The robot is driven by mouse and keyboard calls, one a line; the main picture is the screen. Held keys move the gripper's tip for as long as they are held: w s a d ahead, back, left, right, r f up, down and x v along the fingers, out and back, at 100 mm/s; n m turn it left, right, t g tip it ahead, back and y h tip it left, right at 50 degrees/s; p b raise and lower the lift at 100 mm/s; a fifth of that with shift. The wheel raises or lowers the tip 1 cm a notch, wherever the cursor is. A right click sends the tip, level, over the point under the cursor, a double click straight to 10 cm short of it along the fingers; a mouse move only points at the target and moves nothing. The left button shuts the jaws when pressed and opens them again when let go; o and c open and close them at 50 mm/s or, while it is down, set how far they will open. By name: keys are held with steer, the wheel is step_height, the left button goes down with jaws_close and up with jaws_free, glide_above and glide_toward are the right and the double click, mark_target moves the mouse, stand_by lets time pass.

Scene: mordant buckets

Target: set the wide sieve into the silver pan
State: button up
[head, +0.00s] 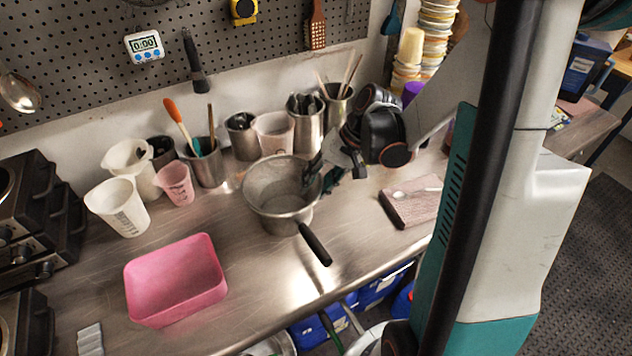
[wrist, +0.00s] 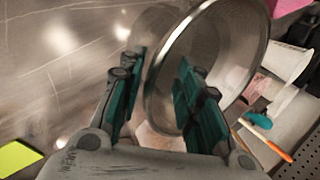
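The wide sieve (head: 268,190), a grey mesh bowl with a bright rim, sits at the middle of the bench in the head view. It is in the mouth of the silver pan (head: 282,224), whose black handle (head: 315,244) points to the front right. The sieve hides most of the pan, so I cannot tell how evenly it is seated. My gripper (head: 318,172) is at the sieve's right rim. In the wrist view my gripper (wrist: 160,100) is open, with one finger each side of the shiny sieve rim (wrist: 205,60) and visible gaps.
A pink bin (head: 175,280) stands at the front left. White jugs (head: 118,207), a pink cup (head: 175,184) and metal utensil holders (head: 206,163) line the back. A brownish board (head: 410,203) with a spoon lies to the right. The bench front between bin and pan is clear.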

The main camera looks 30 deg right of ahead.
steer(key=v, duration=1.2)
steer(key=shift+w, duration=0.15)
